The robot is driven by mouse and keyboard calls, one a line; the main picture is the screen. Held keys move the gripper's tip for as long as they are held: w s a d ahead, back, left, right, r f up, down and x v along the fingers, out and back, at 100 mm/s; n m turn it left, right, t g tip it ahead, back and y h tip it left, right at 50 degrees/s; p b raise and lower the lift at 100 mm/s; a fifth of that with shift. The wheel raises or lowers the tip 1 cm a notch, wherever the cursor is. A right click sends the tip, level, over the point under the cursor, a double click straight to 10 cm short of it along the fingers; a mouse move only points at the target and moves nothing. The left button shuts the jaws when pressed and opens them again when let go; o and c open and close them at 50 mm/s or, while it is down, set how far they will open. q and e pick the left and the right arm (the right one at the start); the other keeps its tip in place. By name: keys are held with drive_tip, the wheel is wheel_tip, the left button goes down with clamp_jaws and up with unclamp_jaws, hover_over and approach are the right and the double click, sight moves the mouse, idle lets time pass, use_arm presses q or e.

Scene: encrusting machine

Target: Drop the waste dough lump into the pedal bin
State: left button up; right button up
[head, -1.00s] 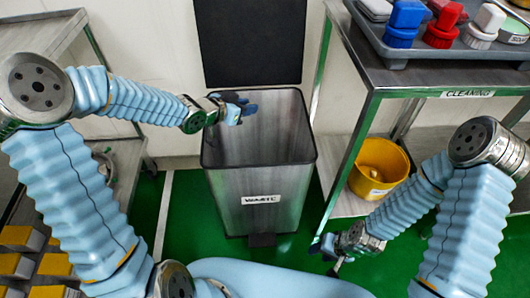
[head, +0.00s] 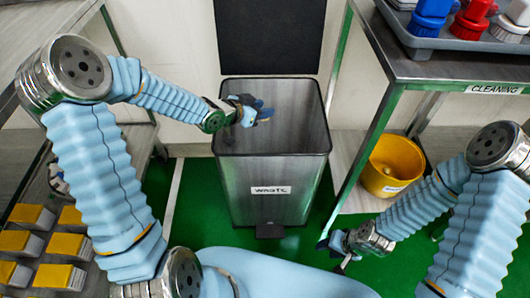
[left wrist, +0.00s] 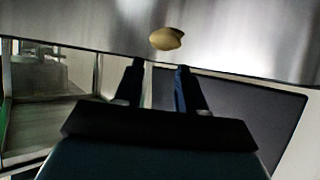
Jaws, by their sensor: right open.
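The waste dough lump (left wrist: 166,39) is a small tan piece in the left wrist view. It shows just beyond my left fingertips, apart from them, against a brushed steel surface. I cannot make it out in the head view. The pedal bin (head: 270,190) is a tall steel box marked WASTE, with its black lid (head: 268,35) raised and its pedal (head: 270,231) at the front foot. My left gripper (head: 264,114) is over the bin's open mouth, its two dark fingers (left wrist: 160,70) apart and empty. My right gripper (head: 334,250) is open, low, right of the bin.
A steel CLEANING table (head: 495,89) stands at the right with a grey tray (head: 455,42) of brushes on top and a yellow bucket (head: 392,166) on its lower shelf. Yellow-topped boxes (head: 68,245) sit at lower left. Green floor shows around the bin.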

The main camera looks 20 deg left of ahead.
use_arm(q)
drive_tip(key=o, duration=0.3)
drive_tip(key=shift+r, duration=0.1)
drive_tip(key=p+v, duration=0.2)
drive_tip(key=v, duration=1.1)
drive_tip(key=shift+s+a, duration=0.2)
drive_tip(key=shift+s, duration=0.15)
